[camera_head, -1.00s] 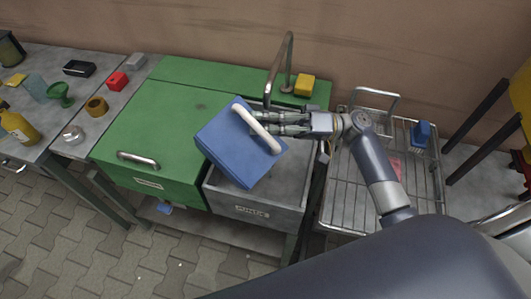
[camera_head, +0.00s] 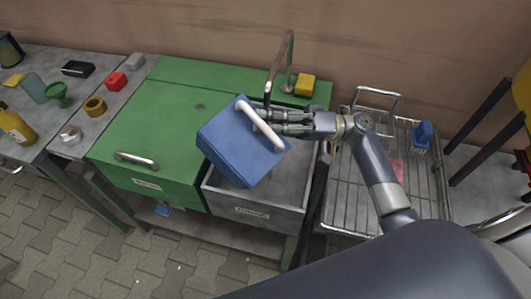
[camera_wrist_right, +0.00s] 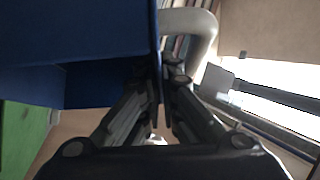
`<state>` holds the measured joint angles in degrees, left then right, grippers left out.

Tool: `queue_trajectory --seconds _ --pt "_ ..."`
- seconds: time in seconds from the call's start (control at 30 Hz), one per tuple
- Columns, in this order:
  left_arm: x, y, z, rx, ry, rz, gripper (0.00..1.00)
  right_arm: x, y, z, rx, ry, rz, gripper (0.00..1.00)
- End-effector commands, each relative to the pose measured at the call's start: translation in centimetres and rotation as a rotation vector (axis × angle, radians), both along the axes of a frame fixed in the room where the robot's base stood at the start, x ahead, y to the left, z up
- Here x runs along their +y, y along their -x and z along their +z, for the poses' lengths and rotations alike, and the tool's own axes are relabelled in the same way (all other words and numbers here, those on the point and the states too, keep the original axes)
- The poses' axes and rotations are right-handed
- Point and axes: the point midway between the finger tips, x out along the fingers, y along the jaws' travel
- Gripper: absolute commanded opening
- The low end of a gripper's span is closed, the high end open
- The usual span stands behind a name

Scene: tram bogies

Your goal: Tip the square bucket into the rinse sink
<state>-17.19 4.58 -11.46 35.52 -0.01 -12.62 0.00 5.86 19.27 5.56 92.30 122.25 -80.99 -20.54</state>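The blue square bucket (camera_head: 240,148) with a white handle (camera_head: 260,124) is held tilted over the grey rinse sink (camera_head: 262,212). Its inside does not show in the head view. My right gripper (camera_head: 270,122) comes from the right and is shut on the bucket near the handle. In the right wrist view the fingers (camera_wrist_right: 162,75) close on a thin blue edge of the bucket (camera_wrist_right: 75,40), with the handle (camera_wrist_right: 195,28) just beyond. My left gripper is in neither view. The bucket hides much of the sink's inside.
A tall tap (camera_head: 288,62) and a yellow block (camera_head: 305,85) stand behind the sink. A green cover (camera_head: 150,130) lies left of it. A wire rack (camera_head: 350,195) with a blue item (camera_head: 423,134) is on the right. Several small objects stand on the left bench.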

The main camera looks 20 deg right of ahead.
Motion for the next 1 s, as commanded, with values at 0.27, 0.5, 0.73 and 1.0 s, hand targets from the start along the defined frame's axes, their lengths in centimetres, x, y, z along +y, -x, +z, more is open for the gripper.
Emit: queue_trajectory --seconds 0.27,0.5,0.73,1.0 --pt "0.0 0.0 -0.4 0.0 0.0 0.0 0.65 -0.3 -0.1 0.0 0.006 -0.019 0.0 0.0" --pt "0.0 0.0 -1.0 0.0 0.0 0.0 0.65 -0.5 -0.3 -0.2 0.015 -0.037 -0.001 0.0" --pt "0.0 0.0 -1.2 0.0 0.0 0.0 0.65 -0.7 -0.3 -0.2 0.021 -0.049 0.001 0.0" --pt "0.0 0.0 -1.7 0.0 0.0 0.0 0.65 -0.9 -0.4 -0.4 0.029 -0.063 0.0 0.0"
